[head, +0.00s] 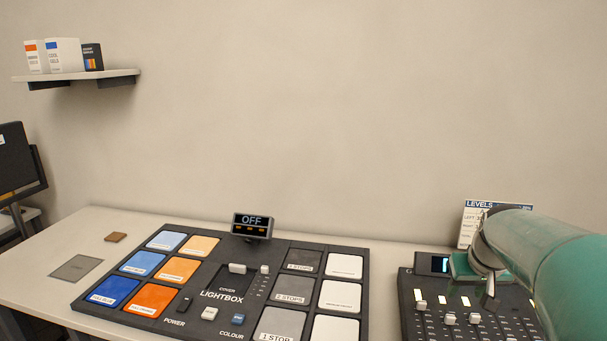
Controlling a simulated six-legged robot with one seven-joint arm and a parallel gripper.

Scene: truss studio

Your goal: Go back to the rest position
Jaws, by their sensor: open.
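My green arm reaches in from the right edge. My gripper (489,282) is at its end, small and partly hidden by the arm. It is open and hangs over the upper part of the black slider console (410,325). I see nothing held in it. Whether it touches the console I cannot tell. The black lightbox panel (377,260) lies to the left of the gripper, with blue, orange, grey and white tiles in it. Its small display (252,226) reads OFF.
A LEVELS card (470,228) stands behind the console. A wall shelf (75,78) holds small boxes. A dark screen (18,160) stands at the left edge. The air over the lightbox is clear.

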